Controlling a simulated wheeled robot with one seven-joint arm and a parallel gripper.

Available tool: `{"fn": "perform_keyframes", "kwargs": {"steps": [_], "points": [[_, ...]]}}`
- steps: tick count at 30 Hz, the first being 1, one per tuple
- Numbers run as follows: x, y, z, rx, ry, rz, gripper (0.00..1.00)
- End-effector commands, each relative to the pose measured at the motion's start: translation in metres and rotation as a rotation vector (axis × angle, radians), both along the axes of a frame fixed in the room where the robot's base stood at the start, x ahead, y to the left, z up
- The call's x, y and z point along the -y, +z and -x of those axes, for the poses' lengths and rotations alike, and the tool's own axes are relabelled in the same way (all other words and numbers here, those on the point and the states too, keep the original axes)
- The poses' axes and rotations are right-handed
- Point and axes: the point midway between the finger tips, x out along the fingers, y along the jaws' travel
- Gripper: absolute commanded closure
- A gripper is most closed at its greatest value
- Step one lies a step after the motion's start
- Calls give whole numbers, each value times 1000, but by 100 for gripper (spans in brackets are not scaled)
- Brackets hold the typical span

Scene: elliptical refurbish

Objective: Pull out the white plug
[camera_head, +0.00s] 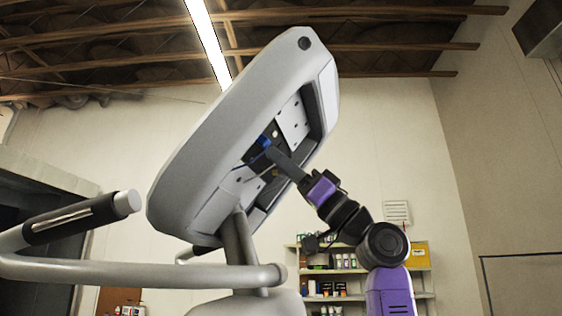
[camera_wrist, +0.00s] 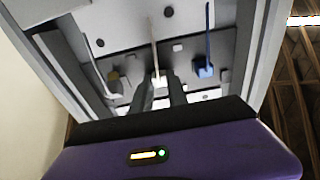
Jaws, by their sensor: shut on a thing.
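The white plug (camera_wrist: 159,80) shows in the wrist view at the middle of the open console back, with a pale cable running up from it. My gripper (camera_wrist: 166,88) has its two dark fingers on either side of the plug and is shut on it. The fingers hide the plug's lower part, so I cannot tell how deep it sits in its socket. In the head view my gripper (camera_head: 273,154) reaches into the console's opening from the lower right; the white plug cannot be made out there.
A blue plug (camera_wrist: 205,68) with a blue cable is close right of my fingers. The grey console housing (camera_head: 190,160) walls in the opening. A handlebar (camera_head: 80,218) juts out left. Shelves (camera_head: 330,272) stand behind my arm.

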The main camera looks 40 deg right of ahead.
Motion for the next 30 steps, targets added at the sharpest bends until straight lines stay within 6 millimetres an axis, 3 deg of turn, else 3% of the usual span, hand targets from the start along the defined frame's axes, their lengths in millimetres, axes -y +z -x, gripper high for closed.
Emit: {"fn": "perform_keyframes", "kwargs": {"steps": [6,15,16,19,30], "points": [[4,-12,5,2,-1,-1,100],[5,-12,7,1,-1,-1,100],[5,-12,7,1,-1,-1,77],[5,-11,7,1,-1,-1,58],[6,-15,8,1,-1,0,58]]}}
